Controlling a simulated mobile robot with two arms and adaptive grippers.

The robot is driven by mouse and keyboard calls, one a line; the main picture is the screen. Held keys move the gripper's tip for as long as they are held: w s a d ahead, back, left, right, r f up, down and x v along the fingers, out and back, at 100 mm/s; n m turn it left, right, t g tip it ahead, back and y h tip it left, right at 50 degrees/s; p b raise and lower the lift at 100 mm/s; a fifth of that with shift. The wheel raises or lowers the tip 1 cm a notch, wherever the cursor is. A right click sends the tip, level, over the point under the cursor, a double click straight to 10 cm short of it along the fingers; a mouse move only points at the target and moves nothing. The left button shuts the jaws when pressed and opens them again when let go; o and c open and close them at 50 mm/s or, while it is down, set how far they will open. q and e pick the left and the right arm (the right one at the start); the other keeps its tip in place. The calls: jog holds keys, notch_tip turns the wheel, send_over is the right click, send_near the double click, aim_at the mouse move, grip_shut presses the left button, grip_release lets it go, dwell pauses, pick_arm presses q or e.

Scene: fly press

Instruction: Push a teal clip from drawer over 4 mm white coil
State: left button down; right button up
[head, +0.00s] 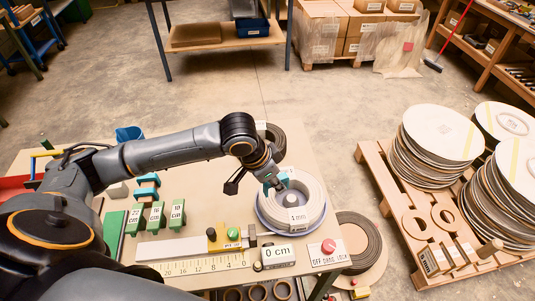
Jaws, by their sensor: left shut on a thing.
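The white coil (311,211) lies on a round blue-grey plate at the table's right side, with a small label on its front whose text is hard to read. My left gripper (277,182) is over the coil's back left edge, shut on a teal clip (284,177). The clip is at the coil's rim; I cannot tell whether it is seated around the coil. The fingers partly hide it. More teal pieces (147,193) sit on the table's left. My right gripper is not in view.
Green blocks (157,217) with cm labels, a ruler (195,266), a "0 cm" display (278,256) and a red button (328,246) line the front. Dark coils lie behind and right of the white one. A pallet (378,172) with stacked discs stands right.

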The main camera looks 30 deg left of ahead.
aim_at(267, 188)
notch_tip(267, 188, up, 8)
jog(key=p, duration=0.6)
pick_arm(q)
jog(key=a+f+m+b, duration=0.1)
jog(key=b, duration=0.2)
jog(key=a+f+m+g+b, duration=0.1)
jog(key=f+m+b, duration=0.1)
jog(key=b, duration=0.1)
jog(key=shift+s+a+f+h, duration=0.1)
jog(key=shift+a+f+h, duration=0.1)
jog(key=shift+a+h, duration=0.1)
jog(key=shift+f, duration=0.35)
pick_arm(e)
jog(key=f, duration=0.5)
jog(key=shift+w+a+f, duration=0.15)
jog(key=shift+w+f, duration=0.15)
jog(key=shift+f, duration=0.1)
pick_arm(q)
jog(key=shift+p, duration=0.65)
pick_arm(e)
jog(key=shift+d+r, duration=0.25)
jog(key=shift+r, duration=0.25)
pick_arm(q)
jog(key=shift+p, duration=0.45)
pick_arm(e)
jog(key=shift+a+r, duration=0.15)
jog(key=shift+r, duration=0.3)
